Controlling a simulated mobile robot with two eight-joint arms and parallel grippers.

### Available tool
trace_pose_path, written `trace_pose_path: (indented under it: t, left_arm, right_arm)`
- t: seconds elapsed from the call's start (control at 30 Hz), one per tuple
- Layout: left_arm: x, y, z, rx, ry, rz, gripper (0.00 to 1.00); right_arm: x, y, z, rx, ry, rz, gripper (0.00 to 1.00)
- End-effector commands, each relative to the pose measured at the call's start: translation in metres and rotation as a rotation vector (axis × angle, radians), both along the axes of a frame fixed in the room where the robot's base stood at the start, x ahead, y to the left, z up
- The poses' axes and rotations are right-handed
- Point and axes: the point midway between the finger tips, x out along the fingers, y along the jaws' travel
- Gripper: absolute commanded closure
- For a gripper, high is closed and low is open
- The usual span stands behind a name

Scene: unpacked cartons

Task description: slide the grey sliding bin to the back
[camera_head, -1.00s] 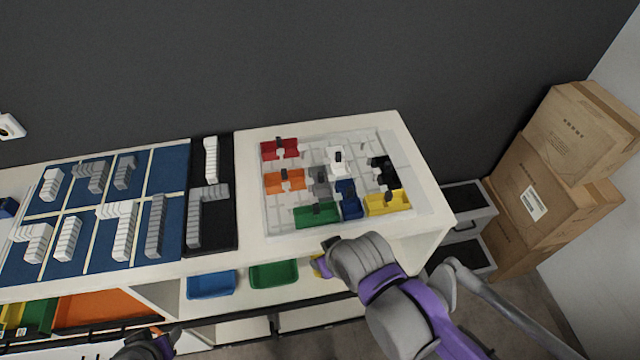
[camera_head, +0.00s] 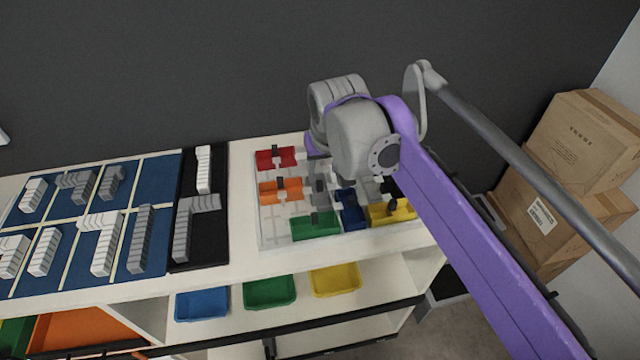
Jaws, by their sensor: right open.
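The sliding tray (camera_head: 263,235) lies on the white shelf top with several coloured bins in it. The small grey sliding bin (camera_head: 320,199) is in its middle, right of the orange bin (camera_head: 280,192), behind the green bin (camera_head: 315,230) and left of the blue bin (camera_head: 351,214). My right gripper (camera_head: 317,168) hangs over the tray just behind the grey bin and is open. Its fingers are mostly hidden by my wrist, so I cannot tell if they touch anything. My arm hides the white bin and part of the black bin (camera_head: 389,187). My left gripper is out of view.
A red bin (camera_head: 275,158) sits at the tray's back left and a yellow bin (camera_head: 391,213) at its front right. Blue panels with grey blocks lie to the left. Cardboard boxes (camera_head: 553,210) stand at the right. A dark wall rises behind.

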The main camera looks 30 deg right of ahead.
Motion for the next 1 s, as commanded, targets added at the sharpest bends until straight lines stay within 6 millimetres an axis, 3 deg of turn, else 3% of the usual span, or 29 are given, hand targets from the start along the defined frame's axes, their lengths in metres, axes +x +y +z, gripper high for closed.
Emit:
trace_pose_path:
  t: [0.4, 0.6, 0.87, 1.0]
  left_arm:
    - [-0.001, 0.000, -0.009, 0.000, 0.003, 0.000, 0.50]
    - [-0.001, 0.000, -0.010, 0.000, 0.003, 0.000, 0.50]
    - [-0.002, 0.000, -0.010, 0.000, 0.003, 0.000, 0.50]
    - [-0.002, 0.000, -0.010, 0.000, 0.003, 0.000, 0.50]
  right_arm:
    - [0.027, -0.008, -0.070, 0.001, -0.001, 0.000, 0.50]
    - [0.032, -0.010, -0.082, 0.001, -0.001, 0.000, 0.50]
    - [0.032, -0.010, -0.083, 0.000, -0.001, 0.001, 0.50]
    - [0.032, -0.010, -0.083, 0.000, -0.001, 0.001, 0.72]
